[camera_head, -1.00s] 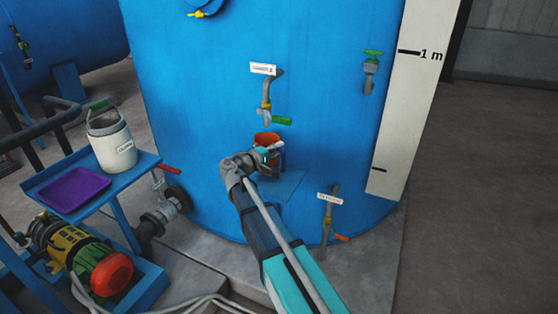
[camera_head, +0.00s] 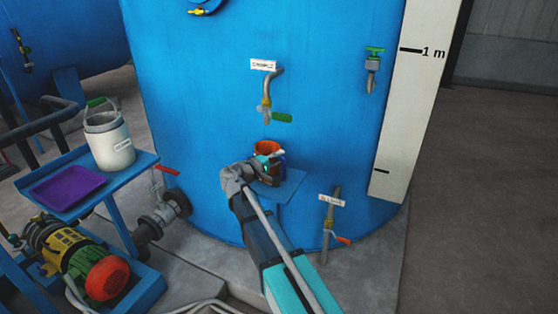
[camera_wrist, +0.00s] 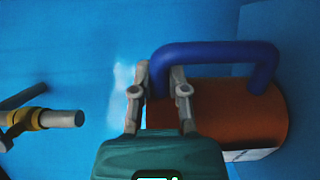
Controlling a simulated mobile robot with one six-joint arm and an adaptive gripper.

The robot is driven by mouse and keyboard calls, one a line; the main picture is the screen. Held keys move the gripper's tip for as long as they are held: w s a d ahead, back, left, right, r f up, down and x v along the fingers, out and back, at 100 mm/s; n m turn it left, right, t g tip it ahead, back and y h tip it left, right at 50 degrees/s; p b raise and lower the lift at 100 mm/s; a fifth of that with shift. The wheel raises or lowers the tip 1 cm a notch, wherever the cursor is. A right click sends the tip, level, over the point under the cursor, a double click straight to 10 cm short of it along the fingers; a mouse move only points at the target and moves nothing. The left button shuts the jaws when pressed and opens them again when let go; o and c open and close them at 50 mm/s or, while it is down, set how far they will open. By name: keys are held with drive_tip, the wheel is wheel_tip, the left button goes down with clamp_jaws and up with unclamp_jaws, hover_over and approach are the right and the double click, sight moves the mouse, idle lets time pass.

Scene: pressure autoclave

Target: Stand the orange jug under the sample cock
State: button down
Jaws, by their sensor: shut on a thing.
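The orange jug (camera_head: 267,147) is upright against the blue tank, just below the sample cock (camera_head: 266,104), with a gap between its rim and the cock's outlet. The cock has a green lever and a white label above it. My gripper (camera_head: 268,165) is at the jug's near side and hides much of it. In the wrist view my gripper (camera_wrist: 160,95) is shut on the jug's blue handle (camera_wrist: 215,50). The orange body (camera_wrist: 225,112) lies sideways there, and the cock's outlet (camera_wrist: 68,118) points towards it. I cannot tell whether the jug's base touches the shelf.
A small blue shelf (camera_head: 289,186) juts from the tank under the jug. Another labelled cock (camera_head: 331,215) with an orange lever is lower right; a green-levered valve (camera_head: 373,65) is upper right. A side table (camera_head: 130,178) at left holds a white can and a purple tray.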

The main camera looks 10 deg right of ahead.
drive_tip(key=shift+f, duration=0.15)
drive_tip(key=c, duration=0.6)
unclamp_jaws()
drive_tip(key=shift+c, duration=0.2)
drive_tip(key=shift+r, duration=0.2)
drive_tip(key=v, duration=1.2)
drive_tip(key=shift+f, duration=0.1)
